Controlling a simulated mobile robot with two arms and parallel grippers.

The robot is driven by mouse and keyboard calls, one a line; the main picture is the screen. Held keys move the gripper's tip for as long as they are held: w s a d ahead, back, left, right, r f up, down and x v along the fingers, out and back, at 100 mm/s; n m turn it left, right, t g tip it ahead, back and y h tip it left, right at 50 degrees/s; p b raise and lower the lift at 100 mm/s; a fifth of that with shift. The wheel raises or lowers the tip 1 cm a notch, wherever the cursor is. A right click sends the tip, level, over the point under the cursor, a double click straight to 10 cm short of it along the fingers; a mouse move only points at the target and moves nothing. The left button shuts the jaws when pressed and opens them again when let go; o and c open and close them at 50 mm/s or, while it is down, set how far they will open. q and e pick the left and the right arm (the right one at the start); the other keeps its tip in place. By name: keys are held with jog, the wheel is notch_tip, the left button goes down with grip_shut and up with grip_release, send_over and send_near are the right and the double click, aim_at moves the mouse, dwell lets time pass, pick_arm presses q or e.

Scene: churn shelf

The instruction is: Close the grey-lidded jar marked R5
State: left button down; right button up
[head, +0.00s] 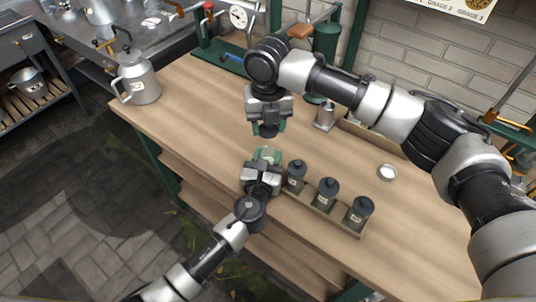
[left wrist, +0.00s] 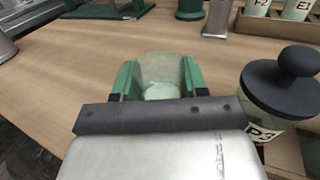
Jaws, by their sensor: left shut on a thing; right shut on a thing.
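An open-topped clear glass jar (head: 267,153) is between the green fingers of my left gripper (head: 266,157), which is shut on it. The jar also shows in the left wrist view (left wrist: 160,70), with a pale content inside; its label is hidden. My right gripper (head: 268,126) is above and behind the jar, pointing down, shut on a dark grey lid (head: 268,131). The lid is apart from the jar. Several dark-lidded jars stand in a wooden rack (head: 322,213): one at the left end (head: 296,176), a middle one (head: 327,192) and a right one (head: 359,213).
The rack's nearest jar (left wrist: 281,85) is close on the right in the left wrist view; its label is partly hidden. A small pale round dish (head: 387,172) lies at right. A large pot (head: 137,80) is at left. The bench's left part is clear.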

jog(key=shift+f, duration=2.35)
jog(key=shift+f, duration=0.1)
jog(key=shift+f, duration=0.75)
jog(key=shift+f, duration=0.65)
jog(key=o, duration=1)
jog(key=shift+r, duration=0.1)
notch_tip(320, 180, up, 12)
jog(key=shift+f, duration=0.1)
